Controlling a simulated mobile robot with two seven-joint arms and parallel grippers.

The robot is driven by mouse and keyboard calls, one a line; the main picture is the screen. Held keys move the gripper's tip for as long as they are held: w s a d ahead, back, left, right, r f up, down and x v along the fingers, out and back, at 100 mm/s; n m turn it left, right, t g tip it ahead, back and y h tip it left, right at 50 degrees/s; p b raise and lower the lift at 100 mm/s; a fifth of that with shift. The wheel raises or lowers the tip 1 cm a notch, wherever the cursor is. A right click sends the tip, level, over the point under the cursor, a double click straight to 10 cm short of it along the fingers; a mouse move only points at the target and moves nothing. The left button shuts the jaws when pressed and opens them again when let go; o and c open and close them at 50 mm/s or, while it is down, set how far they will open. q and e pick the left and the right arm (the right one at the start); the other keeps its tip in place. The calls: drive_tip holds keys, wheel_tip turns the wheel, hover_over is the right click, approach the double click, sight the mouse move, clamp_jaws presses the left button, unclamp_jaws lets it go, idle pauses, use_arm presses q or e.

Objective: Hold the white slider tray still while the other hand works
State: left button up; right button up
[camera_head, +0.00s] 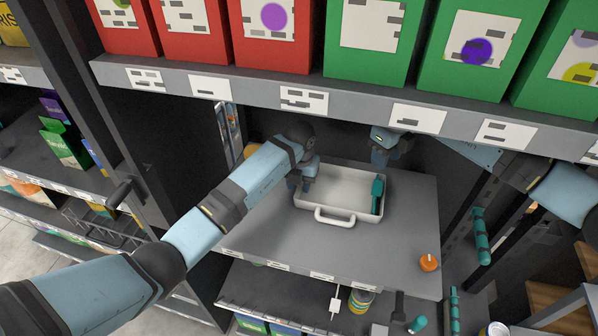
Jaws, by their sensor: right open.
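The white slider tray (342,187) sits on a grey shelf surface, with its loop handle (335,216) toward me. A teal tool-like item (377,194) leans inside it at the right wall. My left gripper (298,185) points down at the tray's left wall, overlapping it in the view. Its fingers are too small and hidden to tell whether they grip the wall. My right gripper (380,160) hangs at the tray's back right corner, open, partly hidden under the upper shelf. I cannot tell whether it touches the tray.
An upper shelf with red boxes (270,30) and green boxes (470,50) overhangs the back of the tray. An orange round item (429,263) stands at the surface's front right. The grey surface (300,240) in front of the tray is clear.

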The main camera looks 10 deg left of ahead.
sight(378, 186)
use_arm(q)
drive_tip(key=shift+f, duration=0.4)
drive_tip(key=shift+c, duration=0.5)
clamp_jaws()
use_arm(e)
drive_tip(key=shift+o, duration=1)
drive_tip(key=f+n, duration=0.3)
drive_tip(key=n, duration=0.5)
drive_tip(key=f+n, duration=0.4)
drive_tip(key=n, duration=0.4)
drive_tip(key=f+n, duration=0.3)
drive_tip(key=n, duration=0.6)
drive_tip(key=shift+s+f, duration=0.2)
drive_tip(key=shift+f, duration=0.05)
